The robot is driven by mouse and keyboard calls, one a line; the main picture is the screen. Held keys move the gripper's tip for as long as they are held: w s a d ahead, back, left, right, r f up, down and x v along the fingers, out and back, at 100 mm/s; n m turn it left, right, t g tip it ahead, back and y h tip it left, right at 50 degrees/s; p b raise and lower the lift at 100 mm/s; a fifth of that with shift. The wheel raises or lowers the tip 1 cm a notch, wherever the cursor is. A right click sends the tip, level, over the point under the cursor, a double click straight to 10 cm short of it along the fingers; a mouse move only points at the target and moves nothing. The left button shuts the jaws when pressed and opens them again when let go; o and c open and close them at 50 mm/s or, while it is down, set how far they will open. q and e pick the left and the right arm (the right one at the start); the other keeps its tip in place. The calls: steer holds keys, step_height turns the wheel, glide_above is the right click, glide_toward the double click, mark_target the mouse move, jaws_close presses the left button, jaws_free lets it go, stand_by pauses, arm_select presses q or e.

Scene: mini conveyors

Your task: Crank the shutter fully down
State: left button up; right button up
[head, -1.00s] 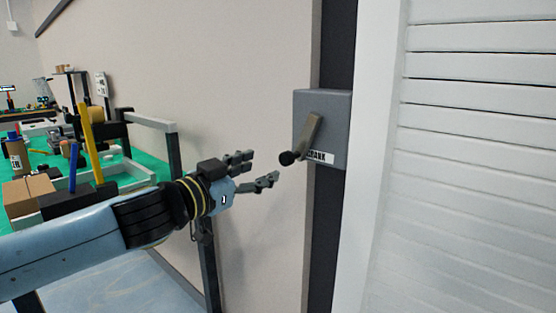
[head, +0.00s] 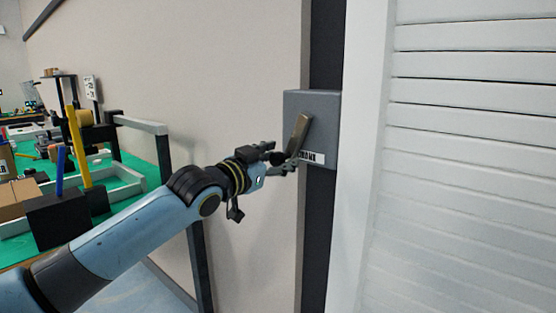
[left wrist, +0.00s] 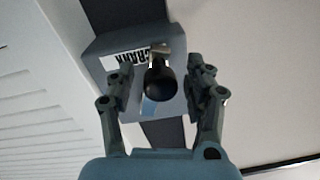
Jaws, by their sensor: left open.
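The grey crank box (head: 325,108) is mounted on a dark post beside the shutter, with a white label under its handle. The crank handle (head: 300,132) slants down and to the left and ends in a black knob (head: 278,158). The white slatted shutter (head: 470,150) fills the right of the head view. My left gripper (head: 282,160) is at the knob. In the left wrist view the knob (left wrist: 160,82) lies between the open fingers of the gripper (left wrist: 162,90), with a gap visible on each side. My right gripper is not in view.
A green-topped table (head: 130,170) with a yellow post (head: 78,145), a blue post (head: 60,170) and boxes stands at the left. A dark metal frame (head: 160,150) stands at its near end. The wall between the table and the crank box is bare.

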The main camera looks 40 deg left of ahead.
arm_select(q)
jaws_close()
stand_by(0.5)
steer(key=shift+d+n+p, duration=0.5)
steer(key=shift+n+p, duration=0.2)
steer(key=shift+p, duration=0.3)
steer(key=shift+s+d+n+p, duration=0.1)
steer(key=shift+d+n+p, duration=1.25)
steer(key=shift+n+p, duration=0.45)
steer(key=shift+s+d+n+p, duration=0.1)
steer(key=shift+d+n+p, duration=1.25)
steer(key=shift+n+p, duration=0.45)
steer(key=shift+f, duration=0.1)
jaws_free()
